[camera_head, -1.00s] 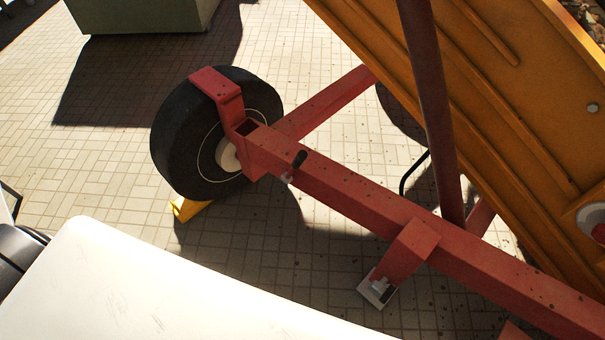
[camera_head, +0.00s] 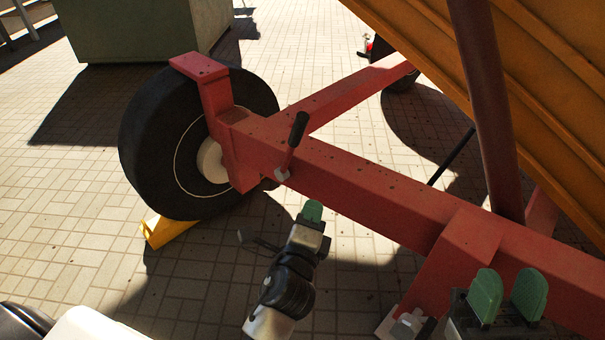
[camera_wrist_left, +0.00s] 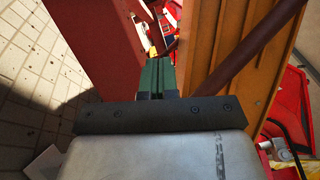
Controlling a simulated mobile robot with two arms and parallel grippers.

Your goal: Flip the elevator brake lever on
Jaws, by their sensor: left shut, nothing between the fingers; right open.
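The brake lever (camera_head: 298,131) has a black grip on a short red arm. It stands up from the side of the red frame (camera_head: 370,188), close to the wheel (camera_head: 160,140). My left gripper (camera_head: 312,211) is below the lever and a little right of it in the head view, apart from it, with its green fingers together and empty. The shut fingers also show in the left wrist view (camera_wrist_left: 157,76), where I cannot make out the lever. My right gripper (camera_head: 507,297) is open and empty at the lower right, in front of the red frame.
A yellow chock (camera_head: 168,231) lies by the wheel. The orange elevator body (camera_head: 545,100) and a dark red strut (camera_head: 487,110) rise at the right. A green box (camera_head: 130,30) stands at the back left. Paved floor is clear at left.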

